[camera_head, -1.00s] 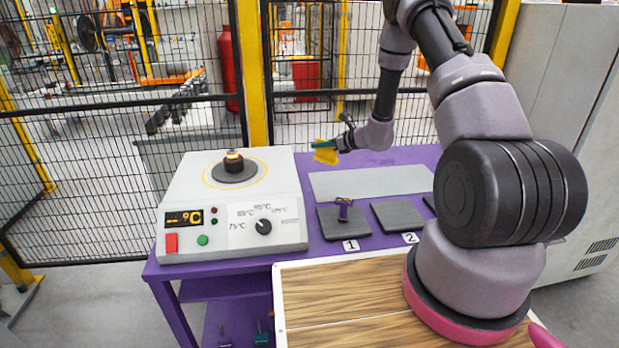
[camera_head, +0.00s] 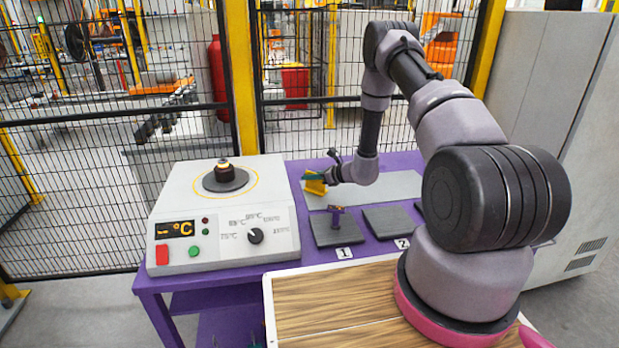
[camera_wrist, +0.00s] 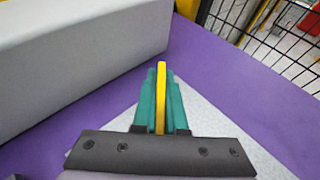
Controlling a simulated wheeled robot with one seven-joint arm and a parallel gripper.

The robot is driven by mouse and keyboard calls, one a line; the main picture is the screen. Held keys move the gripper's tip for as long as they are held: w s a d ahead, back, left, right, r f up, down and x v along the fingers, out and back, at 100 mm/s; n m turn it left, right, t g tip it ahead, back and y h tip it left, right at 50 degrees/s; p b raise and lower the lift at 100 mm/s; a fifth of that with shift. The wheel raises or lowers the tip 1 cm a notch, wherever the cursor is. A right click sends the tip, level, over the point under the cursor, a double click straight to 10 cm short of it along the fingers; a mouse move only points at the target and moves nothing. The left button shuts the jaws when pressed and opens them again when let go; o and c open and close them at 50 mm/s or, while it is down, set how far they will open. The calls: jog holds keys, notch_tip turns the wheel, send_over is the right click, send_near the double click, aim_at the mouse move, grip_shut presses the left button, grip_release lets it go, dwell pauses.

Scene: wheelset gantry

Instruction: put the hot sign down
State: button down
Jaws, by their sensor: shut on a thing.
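The hot sign is a thin yellow plate (camera_head: 315,188), seen edge-on in the wrist view (camera_wrist: 161,92). My gripper (camera_head: 318,178) is shut on it with green fingers on both sides, which also show in the wrist view (camera_wrist: 160,100). In the head view, the sign is low over the left end of the light grey mat (camera_head: 385,187), close to the white heater box. I cannot tell whether its lower edge touches the mat. Its printed face cannot be read.
The white heater box (camera_head: 275,228) with a dial and a dark round part (camera_head: 225,178) on top stands left of the sign. The mat's right part is clear. A mesh fence (camera_head: 180,220) stands behind the purple table (camera_head: 410,160).

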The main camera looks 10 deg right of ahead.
jog(key=shift+f, duration=0.15)
jog(key=c, duration=1)
grip_release()
